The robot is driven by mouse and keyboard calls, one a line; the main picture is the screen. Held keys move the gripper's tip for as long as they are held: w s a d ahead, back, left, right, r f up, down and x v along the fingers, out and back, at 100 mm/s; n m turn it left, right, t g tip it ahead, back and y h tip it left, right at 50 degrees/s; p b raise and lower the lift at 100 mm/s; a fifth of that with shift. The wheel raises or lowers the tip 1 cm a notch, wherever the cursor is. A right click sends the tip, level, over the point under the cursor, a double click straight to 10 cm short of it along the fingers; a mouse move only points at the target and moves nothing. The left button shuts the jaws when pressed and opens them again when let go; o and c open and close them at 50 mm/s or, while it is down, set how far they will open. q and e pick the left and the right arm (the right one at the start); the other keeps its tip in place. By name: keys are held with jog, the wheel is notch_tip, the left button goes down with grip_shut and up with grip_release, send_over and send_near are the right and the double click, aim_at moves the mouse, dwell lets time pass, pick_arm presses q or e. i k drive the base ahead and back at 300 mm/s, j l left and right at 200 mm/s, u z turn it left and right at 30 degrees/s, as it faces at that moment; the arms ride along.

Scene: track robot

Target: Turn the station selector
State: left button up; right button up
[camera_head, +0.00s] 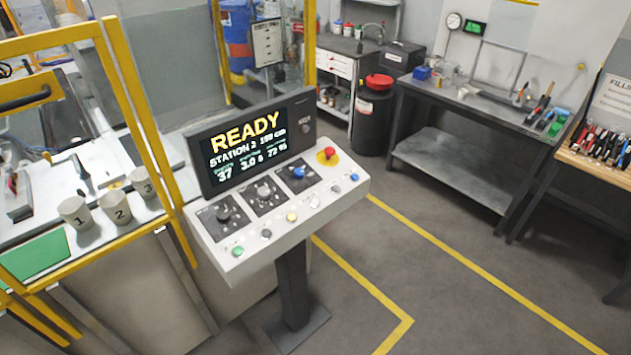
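A white control console (355,192) on a dark post stands in the middle of the view. Its screen (250,142) reads READY and STATION 2, with smaller figures below. Neither gripper is in view.
A red emergency button (327,155) on yellow and several coloured push buttons sit near the dials. Left is a yellow-framed enclosure (128,85) with numbered cups (116,207). Workbenches (450,165) stand behind. The floor right of the console is clear, marked with yellow lines.

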aim_at(223, 215)
jog(key=i+l+u, duration=0.1)
jog(key=i+u, duration=0.35)
jog(key=i+l+u, duration=0.2)
jog(key=i+u, duration=0.2)
jog(key=i+l+u, duration=0.3)
jog(key=u, duration=0.15)
jog(key=i+l+u, duration=0.3)
jog(key=l+u, duration=0.15)
